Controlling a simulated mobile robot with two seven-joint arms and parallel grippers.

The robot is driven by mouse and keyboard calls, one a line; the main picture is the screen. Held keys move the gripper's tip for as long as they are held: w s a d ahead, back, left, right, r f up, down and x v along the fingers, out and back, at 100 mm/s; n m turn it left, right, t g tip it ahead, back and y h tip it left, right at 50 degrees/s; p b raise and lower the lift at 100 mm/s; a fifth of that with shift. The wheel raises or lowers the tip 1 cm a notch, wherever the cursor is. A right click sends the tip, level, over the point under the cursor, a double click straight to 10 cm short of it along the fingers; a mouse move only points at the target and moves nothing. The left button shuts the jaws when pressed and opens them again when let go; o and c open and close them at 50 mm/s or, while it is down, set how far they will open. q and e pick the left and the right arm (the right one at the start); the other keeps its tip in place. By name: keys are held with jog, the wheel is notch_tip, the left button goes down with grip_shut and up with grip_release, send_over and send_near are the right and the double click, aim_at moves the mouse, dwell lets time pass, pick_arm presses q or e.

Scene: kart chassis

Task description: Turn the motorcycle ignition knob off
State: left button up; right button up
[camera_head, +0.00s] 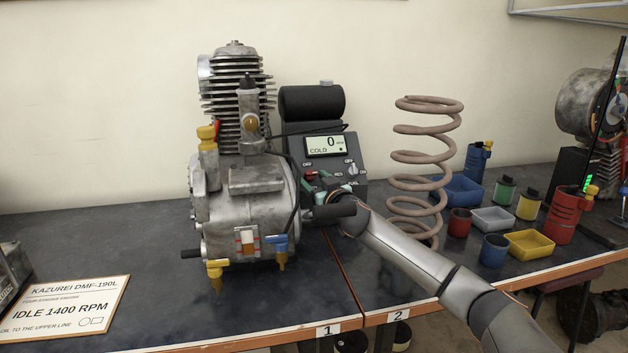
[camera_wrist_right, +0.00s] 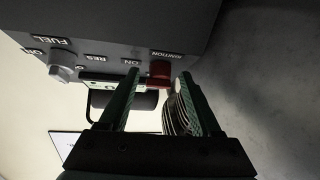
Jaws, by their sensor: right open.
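The red ignition knob (camera_wrist_right: 160,69) sits on the control box face under the label IGNITION, with ON printed beside it; the wrist view shows it inverted. In the head view the red knob (camera_head: 310,175) is on the lower left of the control box (camera_head: 352,168). My right gripper (camera_wrist_right: 159,82) is open, with its green fingers on either side of the knob's line. The fingertips are close to the knob; I cannot tell if they touch it. In the head view the right gripper (camera_head: 330,188) is partly hidden at the box. My left gripper is not in view.
The grey FUEL knob (camera_wrist_right: 62,70) is beside the ignition knob. The engine (camera_head: 245,190) stands close left of my right gripper. A tall coil spring (camera_head: 425,155) stands right of the box. Several cups and trays, including a yellow tray (camera_head: 530,244), are farther right.

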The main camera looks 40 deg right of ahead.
jog(key=shift+w, duration=0.15)
grip_shut()
dwell(0.5)
